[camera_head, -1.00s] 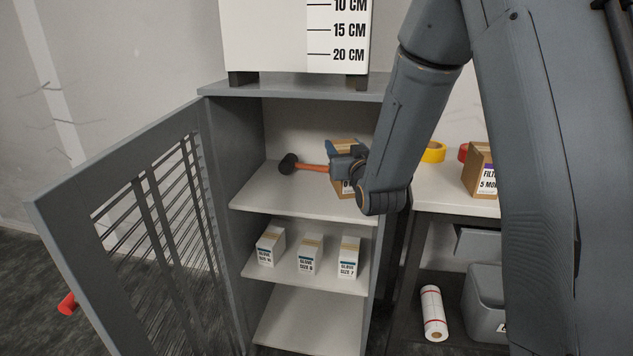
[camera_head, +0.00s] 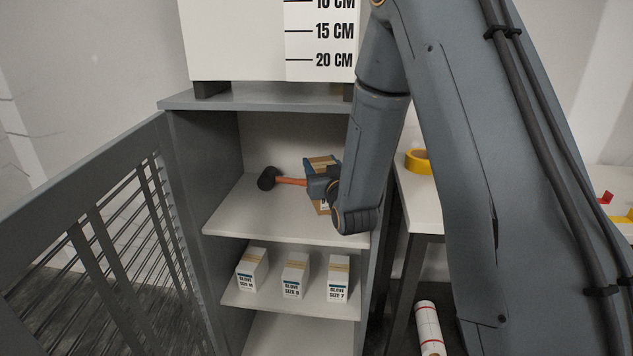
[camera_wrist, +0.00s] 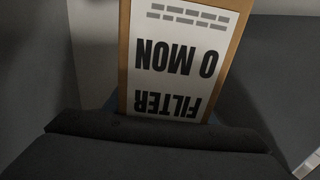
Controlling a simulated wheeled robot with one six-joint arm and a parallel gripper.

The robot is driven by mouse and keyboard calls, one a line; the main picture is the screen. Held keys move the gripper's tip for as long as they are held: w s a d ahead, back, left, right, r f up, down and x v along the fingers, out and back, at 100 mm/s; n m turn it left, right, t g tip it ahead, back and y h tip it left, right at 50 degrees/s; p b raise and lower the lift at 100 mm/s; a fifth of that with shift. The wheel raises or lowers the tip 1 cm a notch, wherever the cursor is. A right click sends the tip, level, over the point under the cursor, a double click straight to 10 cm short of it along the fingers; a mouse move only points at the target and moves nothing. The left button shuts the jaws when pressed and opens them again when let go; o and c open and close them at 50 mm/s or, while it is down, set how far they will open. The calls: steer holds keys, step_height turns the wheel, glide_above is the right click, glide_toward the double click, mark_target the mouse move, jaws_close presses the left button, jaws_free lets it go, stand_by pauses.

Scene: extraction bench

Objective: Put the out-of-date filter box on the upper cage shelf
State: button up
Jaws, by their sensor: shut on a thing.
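My gripper (camera_head: 322,186) is shut on a brown filter box (camera_head: 322,162) inside the cage, at the upper shelf (camera_head: 240,212). In the wrist view the box (camera_wrist: 124,60) fills the middle; its white label reads "FILTER" and "0 MON", upside down. In the head view my gripper and forearm hide much of the box, and I cannot tell whether its base touches the shelf. The open cage (camera_head: 183,180) has its barred door swung out to the left.
A mallet (camera_head: 268,179) with an orange handle lies on the upper shelf, left of the box. Several white glove boxes (camera_head: 295,275) stand on the shelf below. A bench with yellow tape (camera_head: 418,162) is on the right; a white roll (camera_head: 430,328) is under it.

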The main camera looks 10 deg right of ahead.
steer(key=shift+f, duration=2.35)
steer(key=shift+f, duration=0.1)
steer(key=o, duration=1.3)
steer(key=shift+f, duration=0.1)
steer(key=shift+r, duration=0.2)
steer(key=s, duration=0.4)
steer(key=s+b, duration=0.1)
steer(key=s, duration=0.7)
steer(key=shift+d+b, duration=0.35)
steer(key=shift+d, duration=0.05)
